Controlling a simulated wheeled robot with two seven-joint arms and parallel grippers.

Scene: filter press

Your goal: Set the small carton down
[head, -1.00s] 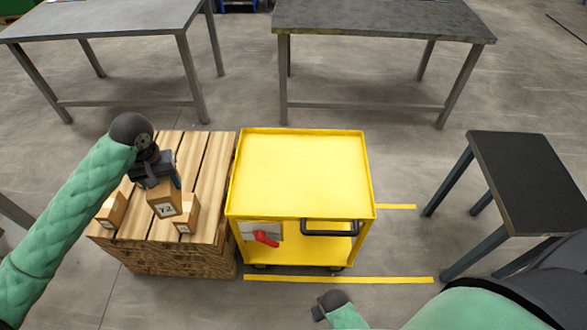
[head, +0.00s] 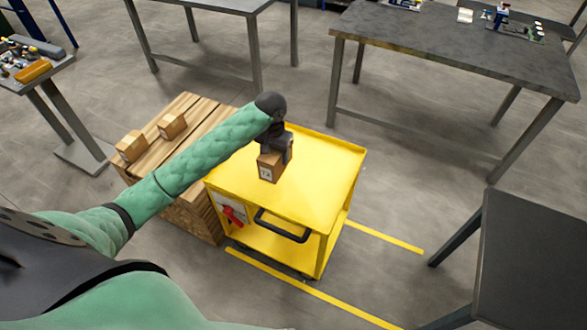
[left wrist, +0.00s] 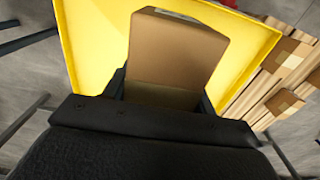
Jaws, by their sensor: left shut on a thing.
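A small brown carton (head: 270,168) with a white label is held by my left gripper (head: 275,152) over the top of the yellow cart (head: 322,170). In the left wrist view the carton (left wrist: 175,52) sits between the two fingers (left wrist: 160,95), with the yellow cart top (left wrist: 95,40) below it. I cannot tell whether the carton's underside touches the cart top. My right gripper is not in view.
Two more cartons, one at the left (head: 131,146) and one beside it (head: 172,125), stand on the wooden pallet stack (head: 185,105) left of the cart. The rest of the cart top is empty. A dark table (head: 530,260) stands at the right.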

